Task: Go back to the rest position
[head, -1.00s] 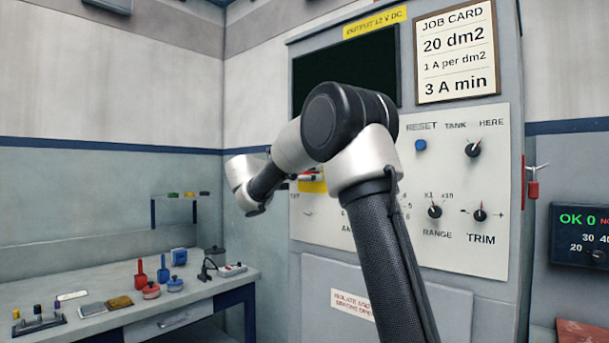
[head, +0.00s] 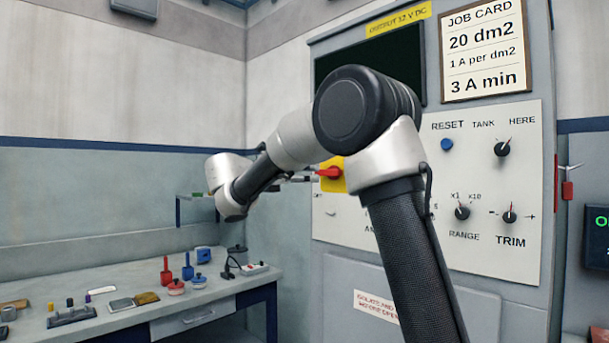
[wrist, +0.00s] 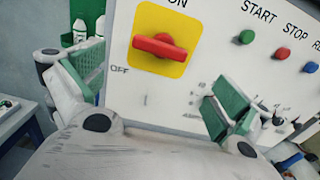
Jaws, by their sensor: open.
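My gripper (wrist: 155,82) is open and empty in the wrist view, with its green-padded fingers wide apart. The red rotary handle on its yellow plate (wrist: 160,47) shows beyond and between the fingers, apart from them. The handle lies level, crosswise, with OFF lettered at its lower left. In the head view the red handle (head: 329,172) shows beside my bent arm, which hides part of its yellow plate. My gripper is mostly hidden behind my arm there.
A grey cabinet with a white control panel (head: 480,190) fills the right, with knobs and a blue RESET button (head: 447,144). A job card (head: 483,48) hangs above. A bench (head: 215,305) with several small items stands at the left, under a small shelf.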

